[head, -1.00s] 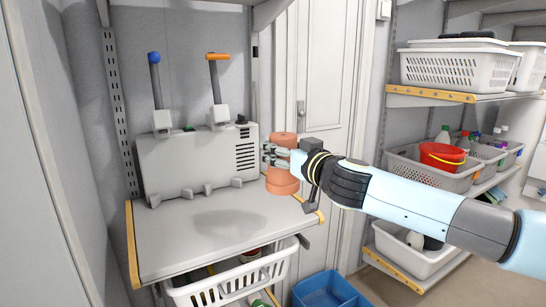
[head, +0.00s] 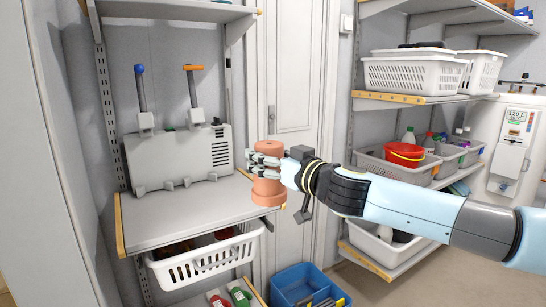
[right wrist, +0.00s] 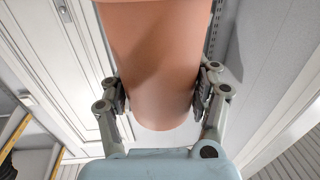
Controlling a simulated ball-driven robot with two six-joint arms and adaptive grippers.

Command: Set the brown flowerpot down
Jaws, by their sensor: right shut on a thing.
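The brown flowerpot (head: 268,190) is a terracotta-coloured round pot, looking upright with its wider band at the lower end. My right gripper (head: 268,164) comes in from the right and is shut around its middle. In the right wrist view the pot (right wrist: 158,60) fills the space between the two fingers (right wrist: 161,90), with pads against both sides. The pot shows at the right end of the grey shelf board (head: 180,222). I cannot tell whether its bottom touches the board or hangs beside its edge. My left gripper is not in view.
A grey box with two levers (head: 180,158) stands at the back of the board. The board's front is clear. A white basket (head: 205,262) sits below, with a blue crate (head: 305,285) on the right. Shelves with baskets (head: 410,75) stand further right.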

